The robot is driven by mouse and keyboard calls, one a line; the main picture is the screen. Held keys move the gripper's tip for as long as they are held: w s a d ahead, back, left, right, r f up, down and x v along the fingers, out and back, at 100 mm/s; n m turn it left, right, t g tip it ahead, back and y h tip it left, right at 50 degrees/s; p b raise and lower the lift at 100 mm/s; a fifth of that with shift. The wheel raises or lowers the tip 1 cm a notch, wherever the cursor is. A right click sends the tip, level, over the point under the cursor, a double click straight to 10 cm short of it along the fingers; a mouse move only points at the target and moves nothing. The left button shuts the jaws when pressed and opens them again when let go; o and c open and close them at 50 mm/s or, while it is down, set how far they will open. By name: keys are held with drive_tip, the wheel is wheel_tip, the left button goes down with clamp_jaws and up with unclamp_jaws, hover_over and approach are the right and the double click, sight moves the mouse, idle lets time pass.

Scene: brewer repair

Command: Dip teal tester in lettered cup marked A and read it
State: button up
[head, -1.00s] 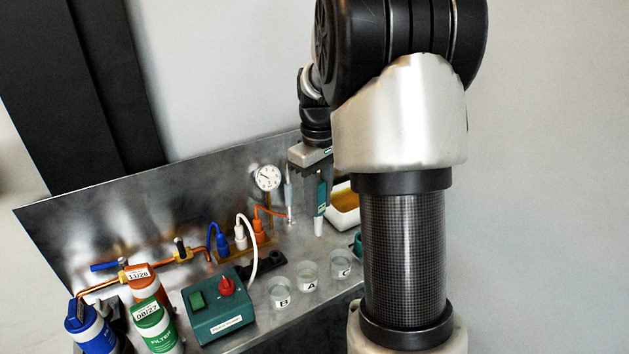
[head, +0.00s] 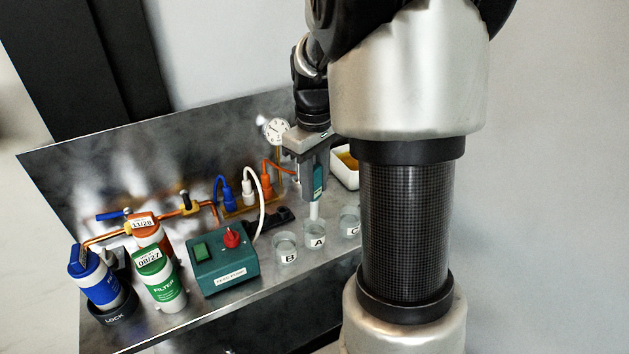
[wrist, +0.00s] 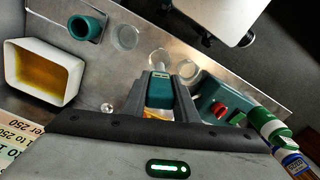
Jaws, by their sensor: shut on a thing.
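My gripper (head: 316,190) is shut on the teal tester (head: 319,178), which is held upright with its white tip (head: 314,210) pointing down. The clear cup marked A (head: 316,241) stands directly below the tip. The tip's lower end is at about the cup's far rim; I cannot tell whether it is inside. In the wrist view the teal tester (wrist: 160,93) sits between both fingers, with a small display on its end too small to read. The cup under the tip is partly hidden there.
Cup B (head: 286,248) stands close on the left and cup C (head: 350,223) on the right. A teal switch box (head: 222,262) with a red knob is farther left. A white tray (wrist: 15,72) with amber liquid and a teal round holder (wrist: 86,27) show in the wrist view.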

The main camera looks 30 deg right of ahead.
sight(315, 206)
drive_tip(key=shift+f+b, duration=2.15)
drive_tip(key=shift+f, duration=1.3)
drive_tip(key=shift+r, duration=0.1)
drive_tip(key=shift+r+p, duration=3.55)
drive_tip(key=shift+r, duration=0.65)
